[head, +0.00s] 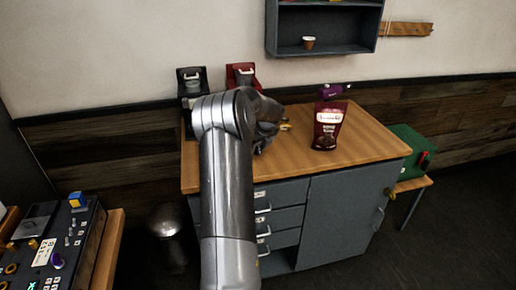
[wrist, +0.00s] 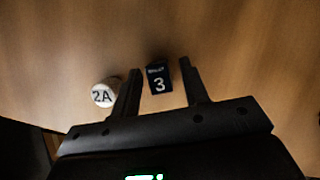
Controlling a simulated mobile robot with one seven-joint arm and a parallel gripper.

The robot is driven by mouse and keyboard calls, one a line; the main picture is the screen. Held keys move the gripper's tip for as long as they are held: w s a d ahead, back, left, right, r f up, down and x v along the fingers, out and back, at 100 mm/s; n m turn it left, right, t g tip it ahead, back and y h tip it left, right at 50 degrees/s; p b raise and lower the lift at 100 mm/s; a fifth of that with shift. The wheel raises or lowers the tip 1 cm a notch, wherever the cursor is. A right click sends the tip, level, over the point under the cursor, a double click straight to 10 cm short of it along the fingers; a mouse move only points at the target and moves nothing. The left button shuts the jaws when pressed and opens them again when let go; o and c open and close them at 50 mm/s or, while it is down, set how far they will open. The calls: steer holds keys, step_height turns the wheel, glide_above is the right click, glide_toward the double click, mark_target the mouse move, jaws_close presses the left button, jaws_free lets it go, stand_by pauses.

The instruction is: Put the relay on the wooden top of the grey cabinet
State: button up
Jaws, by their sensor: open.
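The relay appears to be a small dark block (wrist: 158,77) marked with a white 3; its smaller print is too small to read surely. It sits on a wooden surface in the wrist view, between the fingers of my gripper (wrist: 159,68). The gripper is open, with a finger on each side of the block and a gap to each. In the head view my arm reaches over the wooden top (head: 372,143) of the grey cabinet (head: 340,215). The arm hides the fingertips and the block there.
A white round piece marked 2A (wrist: 104,93) stands just left of the left finger. A dark red bag (head: 330,126) stands on the top, with a purple item (head: 331,91) behind it. Black (head: 191,83) and red (head: 241,74) machines stand at the back. The top's right front is clear.

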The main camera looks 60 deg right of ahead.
steer(key=v, duration=1.2)
steer(key=w+a+r+n+y, duration=0.1)
steer(key=w+a+r+n, duration=0.2)
steer(key=a+n, duration=0.55)
steer(key=w+a+r+n, duration=0.3)
steer(key=a+r, duration=0.1)
steer(key=a, duration=0.9)
steer(key=w+a+r+n+y, duration=0.1)
steer(key=w+a+r+n, duration=0.2)
steer(key=a+n, duration=0.55)
steer(key=s+a+f+n, duration=0.1)
steer(key=s+a+n, duration=0.4)
steer(key=a, duration=0.5)
steer(key=s+a+n+t, duration=0.1)
steer(key=s+a+n, duration=0.4)
steer(key=a+n, duration=0.3)
steer(key=s+a+f+n, duration=0.1)
steer(key=s+a+n, duration=0.4)
steer(key=a, duration=0.8)
steer(key=shift+s+a+f+n, duration=0.25)
steer(key=shift+f+n, duration=0.1)
steer(key=shift+n, duration=0.85)
